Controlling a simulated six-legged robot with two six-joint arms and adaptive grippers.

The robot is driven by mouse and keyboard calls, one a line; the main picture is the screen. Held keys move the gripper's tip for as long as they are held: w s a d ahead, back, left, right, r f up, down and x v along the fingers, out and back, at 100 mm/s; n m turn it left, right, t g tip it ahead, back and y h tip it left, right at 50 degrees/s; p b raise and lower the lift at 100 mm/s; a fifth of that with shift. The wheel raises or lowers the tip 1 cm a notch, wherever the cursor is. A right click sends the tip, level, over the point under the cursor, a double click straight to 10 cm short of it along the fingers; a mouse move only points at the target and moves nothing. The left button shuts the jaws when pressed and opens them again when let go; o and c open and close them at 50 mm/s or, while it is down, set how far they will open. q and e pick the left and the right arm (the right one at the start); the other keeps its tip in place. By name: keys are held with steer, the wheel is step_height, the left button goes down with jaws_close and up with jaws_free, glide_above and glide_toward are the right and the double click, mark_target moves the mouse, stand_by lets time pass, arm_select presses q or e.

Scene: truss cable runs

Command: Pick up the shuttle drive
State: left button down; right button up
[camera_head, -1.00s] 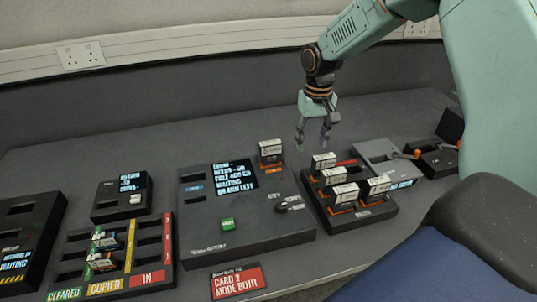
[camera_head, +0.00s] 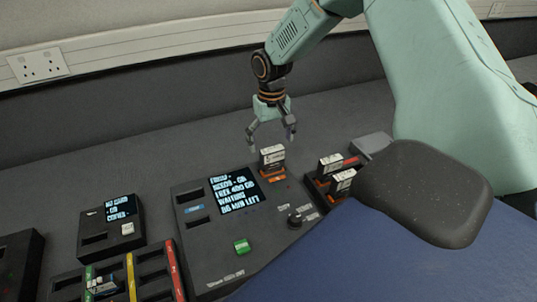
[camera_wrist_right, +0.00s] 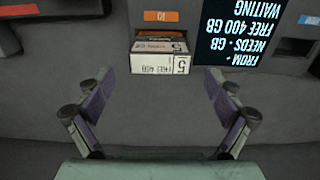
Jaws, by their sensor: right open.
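A drive with a white label and an orange base (camera_head: 272,157) stands upright in a slot at the back right of the dark console (camera_head: 215,255). I take it for the shuttle drive. In the wrist view the drive (camera_wrist_right: 160,62) shows its label, reading "FREE 400" and "5". My right gripper (camera_head: 271,138) is open and empty, just behind and above the drive. In the wrist view the open right gripper (camera_wrist_right: 160,92) has its fingers spread to either side, with the drive ahead between them and apart from them. My left gripper is not in view.
The console's screen (camera_head: 236,190) is left of the drive, with a green button (camera_head: 242,246) and a knob (camera_head: 297,216) in front. A rack with more white-labelled drives (camera_head: 330,166) stands right. A small screen unit (camera_head: 110,225) is left. The desk behind is clear.

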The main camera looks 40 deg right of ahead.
mark_target(275, 150)
steer(key=f, duration=0.1)
steer(key=s+f, duration=0.1)
steer(key=f, duration=0.1)
steer(key=shift+s+f, duration=0.15)
steer(key=shift+s, duration=0.05)
steer(key=shift+f, duration=0.2)
steer(key=shift+w+a+f, duration=0.1)
steer(key=shift+w+f, duration=0.1)
steer(key=shift+w, duration=0.15)
steer(key=shift+c, duration=0.9)
steer(key=shift+s+r, duration=0.15)
steer(key=shift+s, duration=0.1)
steer(key=c, duration=0.3)
steer(key=shift+w, duration=0.2)
steer(key=c, duration=1)
